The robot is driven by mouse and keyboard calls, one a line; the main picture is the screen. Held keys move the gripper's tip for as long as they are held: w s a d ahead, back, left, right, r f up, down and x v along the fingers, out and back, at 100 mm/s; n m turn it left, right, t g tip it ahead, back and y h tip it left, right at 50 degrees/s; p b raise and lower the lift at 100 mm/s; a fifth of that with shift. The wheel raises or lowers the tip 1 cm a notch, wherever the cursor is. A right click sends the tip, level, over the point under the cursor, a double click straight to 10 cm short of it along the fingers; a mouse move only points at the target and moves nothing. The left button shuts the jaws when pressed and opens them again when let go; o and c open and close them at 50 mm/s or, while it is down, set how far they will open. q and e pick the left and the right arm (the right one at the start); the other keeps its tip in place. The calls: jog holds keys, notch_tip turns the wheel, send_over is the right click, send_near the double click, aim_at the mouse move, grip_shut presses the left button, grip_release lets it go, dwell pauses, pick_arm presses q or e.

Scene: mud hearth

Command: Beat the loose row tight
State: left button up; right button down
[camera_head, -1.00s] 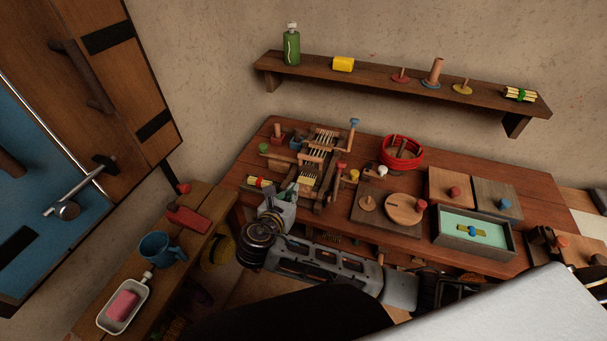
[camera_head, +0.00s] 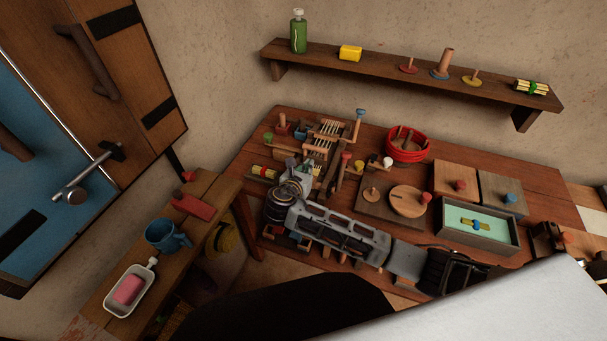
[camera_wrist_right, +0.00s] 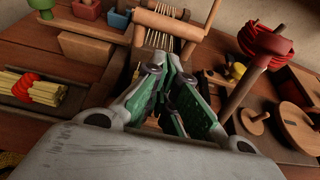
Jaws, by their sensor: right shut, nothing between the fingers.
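The small wooden loom (camera_head: 327,133), with pale threads strung on it, stands on the red-brown table. In the wrist view its wooden roller (camera_wrist_right: 170,24) and pale threads (camera_wrist_right: 160,40) lie just past my fingertips. My right gripper (camera_head: 306,168) reaches over the near part of the loom. In the wrist view the right gripper (camera_wrist_right: 172,72) has its green-sided fingers together and empty, pointing at the threads. I cannot tell whether the tips touch them. The hand and fingers hide the near part of the loom, and I cannot make out a loose row. My left gripper is out of view.
A yellow bundle with a red band (camera_wrist_right: 38,88) lies left of the loom. A red coil (camera_head: 407,144) on a pegged holder, a board with a round wooden disc (camera_head: 407,201) and a green-floored tray (camera_head: 478,235) stand to the right. A shelf (camera_head: 400,78) hangs behind.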

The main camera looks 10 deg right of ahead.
aim_at(312, 157)
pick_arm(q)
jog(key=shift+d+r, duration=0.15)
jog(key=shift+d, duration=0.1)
pick_arm(e)
jog(key=shift+w+d+r, duration=0.25)
jog(key=shift+w+d, duration=0.25)
jog(key=shift+w, duration=0.25)
jog(key=shift+w+d+r, duration=0.2)
jog(key=shift+w+d, duration=0.25)
jog(key=shift+w, duration=0.25)
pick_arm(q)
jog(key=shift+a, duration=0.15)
pick_arm(e)
jog(key=shift+w+d+p, duration=0.3)
jog(key=shift+w+p, duration=0.1)
jog(key=shift+w, duration=0.05)
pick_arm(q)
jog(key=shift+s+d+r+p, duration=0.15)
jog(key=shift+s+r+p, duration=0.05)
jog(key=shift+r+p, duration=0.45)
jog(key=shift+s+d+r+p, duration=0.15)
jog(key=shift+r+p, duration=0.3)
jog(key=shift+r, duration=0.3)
pick_arm(e)
jog(key=w+d, duration=0.4)
jog(key=w, duration=0.2)
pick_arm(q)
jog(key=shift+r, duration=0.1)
pick_arm(e)
jog(key=shift+s, duration=0.1)
